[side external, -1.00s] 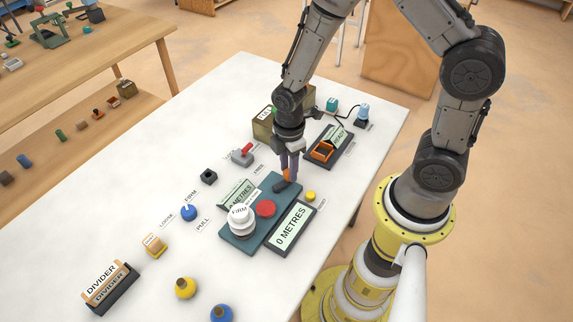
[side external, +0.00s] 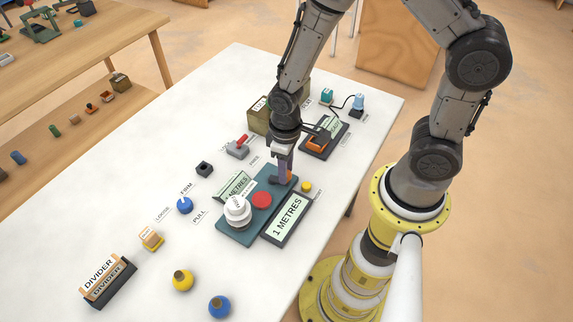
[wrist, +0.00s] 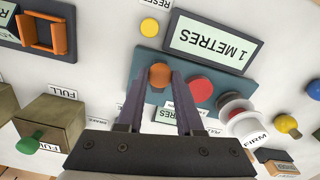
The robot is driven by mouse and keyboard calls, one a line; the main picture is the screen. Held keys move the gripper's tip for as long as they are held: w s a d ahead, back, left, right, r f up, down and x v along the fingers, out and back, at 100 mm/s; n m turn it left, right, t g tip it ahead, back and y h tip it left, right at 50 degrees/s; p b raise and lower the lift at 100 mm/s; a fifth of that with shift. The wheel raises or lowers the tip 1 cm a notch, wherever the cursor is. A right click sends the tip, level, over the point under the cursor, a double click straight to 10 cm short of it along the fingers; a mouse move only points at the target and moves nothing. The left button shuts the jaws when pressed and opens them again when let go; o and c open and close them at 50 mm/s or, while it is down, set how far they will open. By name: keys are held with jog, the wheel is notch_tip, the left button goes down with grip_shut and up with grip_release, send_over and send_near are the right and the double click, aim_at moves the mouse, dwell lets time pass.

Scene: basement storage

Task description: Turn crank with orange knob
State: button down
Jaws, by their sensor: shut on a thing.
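The orange knob (wrist: 160,75) shows in the wrist view, between the tips of my gripper (wrist: 162,85). My gripper is shut on it. In the side external view my gripper (side external: 282,178) points down at the far end of a teal base plate (side external: 236,233). There the fingers hide most of the knob, and the crank's arm is hard to make out. A red disc (side external: 262,200) and a white stacked round part (side external: 237,211) sit on the same plate. The display (side external: 287,219) beside the plate reads "1 METRES"; it also shows in the wrist view (wrist: 213,45).
A yellow button (side external: 306,187) is close to my gripper. A red-handled switch (side external: 239,147), an orange-framed device (side external: 318,141) and a box (side external: 259,116) stand farther back. A blue knob (side external: 184,205) and a divider holder (side external: 107,283) are to the left.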

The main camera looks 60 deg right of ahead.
jog(key=m, duration=0.2)
jog(key=a+m, duration=0.1)
jog(key=m, duration=0.2)
jog(key=shift+a+m, duration=0.3)
jog(key=shift+a, duration=0.1)
jog(key=m, duration=0.1)
jog(key=a+m, duration=0.1)
jog(key=m, duration=0.1)
jog(key=w+m, duration=0.1)
jog(key=m, duration=0.1)
jog(key=shift+a, duration=0.2)
jog(key=shift+m, duration=0.3)
jog(key=c, duration=0.5)
grip_release()
jog(key=shift+c, duration=0.2)
notch_tip(320, 180, up, 14)
